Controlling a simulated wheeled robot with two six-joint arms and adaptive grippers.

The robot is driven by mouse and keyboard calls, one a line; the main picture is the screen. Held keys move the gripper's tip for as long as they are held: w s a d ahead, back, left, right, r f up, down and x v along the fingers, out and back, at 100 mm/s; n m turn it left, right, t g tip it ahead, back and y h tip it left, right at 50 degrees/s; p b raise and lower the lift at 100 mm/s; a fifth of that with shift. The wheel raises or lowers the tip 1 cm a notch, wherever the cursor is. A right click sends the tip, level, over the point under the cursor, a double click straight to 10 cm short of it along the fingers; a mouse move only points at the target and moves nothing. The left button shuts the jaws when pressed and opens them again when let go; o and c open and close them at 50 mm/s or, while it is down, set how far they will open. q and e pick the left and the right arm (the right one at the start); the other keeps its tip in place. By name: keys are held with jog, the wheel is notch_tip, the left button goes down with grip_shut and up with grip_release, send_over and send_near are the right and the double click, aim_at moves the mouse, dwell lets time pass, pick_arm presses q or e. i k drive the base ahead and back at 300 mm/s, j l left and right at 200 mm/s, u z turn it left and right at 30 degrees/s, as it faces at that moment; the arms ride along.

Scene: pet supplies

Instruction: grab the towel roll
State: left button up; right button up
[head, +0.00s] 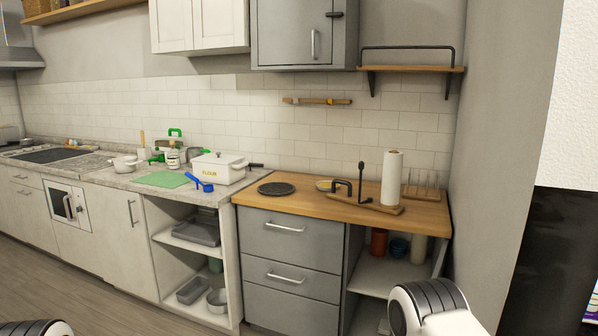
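The roll's front is unobstructed. Only small rounded white-and-black parts of my arms show at the bottom left and bottom right edges. Both grippers are outside the view, and nothing of mine touches the roll.
A wire rack (422,190) stands just right of the roll. A dark round plate (276,188) and a white flour box (218,169) are further left. A wooden wall shelf (410,69) hangs above. A grey wall bounds the right; floor is clear at left.

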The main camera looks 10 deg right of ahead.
aim_at(392, 163)
jog(key=i+j+u, duration=0.2)
jog(key=i+u, duration=0.15)
jog(key=i, duration=0.2)
jog(key=i+u, duration=0.35)
jog(key=i, duration=0.2)
